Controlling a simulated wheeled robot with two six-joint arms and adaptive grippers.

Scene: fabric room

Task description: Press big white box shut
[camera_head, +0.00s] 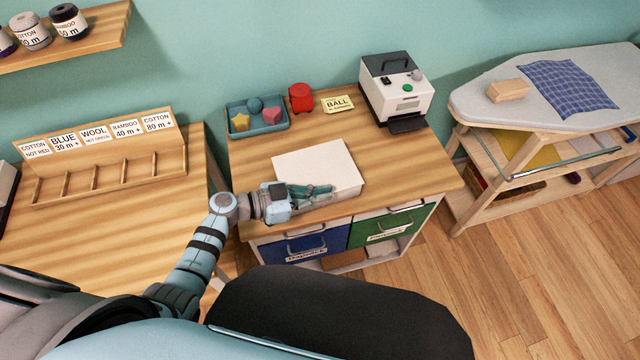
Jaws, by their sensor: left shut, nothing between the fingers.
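The big white box (317,165) lies on the wooden desk, near its front edge. Its pale lid covers the top and looks about flat; I cannot tell whether a gap is left under it. My left gripper (322,190) comes in from the left and is shut and empty. Its fingers lie over the front part of the box, pointing right, and hide part of the front edge. Whether they touch the lid is unclear. My right gripper is not in view.
A blue-grey tray (272,128) with shaped pieces, a red object (300,97) and a "BALL" card (344,103) stand behind the box. A white machine (398,85) stands at the back right. Blue (330,242) and green (370,229) drawers are below. The desk right of the box is clear.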

